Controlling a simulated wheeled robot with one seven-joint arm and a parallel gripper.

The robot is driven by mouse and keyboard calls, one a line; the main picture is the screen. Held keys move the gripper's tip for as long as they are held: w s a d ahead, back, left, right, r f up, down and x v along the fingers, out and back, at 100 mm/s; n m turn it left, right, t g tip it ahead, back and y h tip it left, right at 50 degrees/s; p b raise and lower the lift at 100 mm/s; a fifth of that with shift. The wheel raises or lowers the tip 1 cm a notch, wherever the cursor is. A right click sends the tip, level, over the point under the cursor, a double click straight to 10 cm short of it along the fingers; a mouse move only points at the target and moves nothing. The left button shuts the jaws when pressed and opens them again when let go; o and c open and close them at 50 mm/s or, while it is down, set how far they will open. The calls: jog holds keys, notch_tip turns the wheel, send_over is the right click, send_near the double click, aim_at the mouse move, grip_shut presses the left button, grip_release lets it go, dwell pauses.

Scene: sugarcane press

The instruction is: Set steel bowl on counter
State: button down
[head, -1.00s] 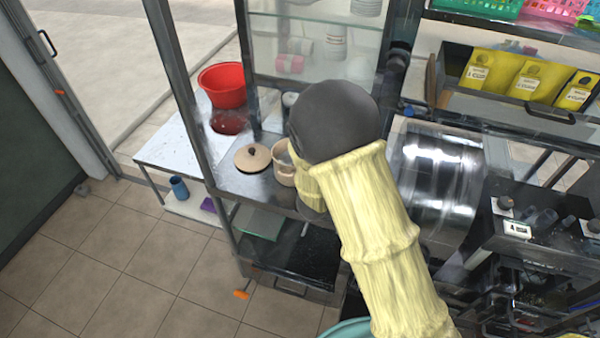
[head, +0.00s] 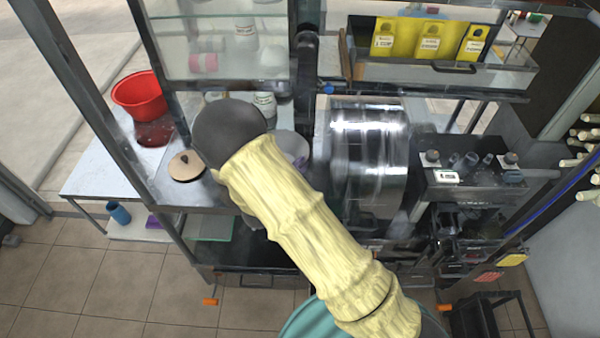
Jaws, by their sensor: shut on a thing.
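My arm, in a pale yellow sleeve with a dark grey rounded joint, crosses the middle of the head view and covers much of the counter. My gripper is hidden behind it, so its fingers and anything in them do not show. A pale, greyish round shape (head: 289,144) shows partly just above the arm; I cannot tell whether it is the steel bowl or whether it is held. The steel counter (head: 203,193) shows bare at its left front, below a beige lid (head: 186,167) with a dark knob.
A red basin (head: 140,97) stands on a white side table (head: 95,170) at left. A glass cabinet (head: 215,45) rises behind the counter. Tiled floor is open at lower left.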

jog(key=shift+f+p, duration=0.5)
jog(key=shift+f, duration=1.35)
jog(key=shift+f, duration=0.1)
jog(key=c, duration=1.5)
grip_release()
jog(key=shift+c, duration=0.2)
jog(key=b+v, duration=0.3)
jog(key=v, duration=0.9)
jog(key=shift+b, duration=0.4)
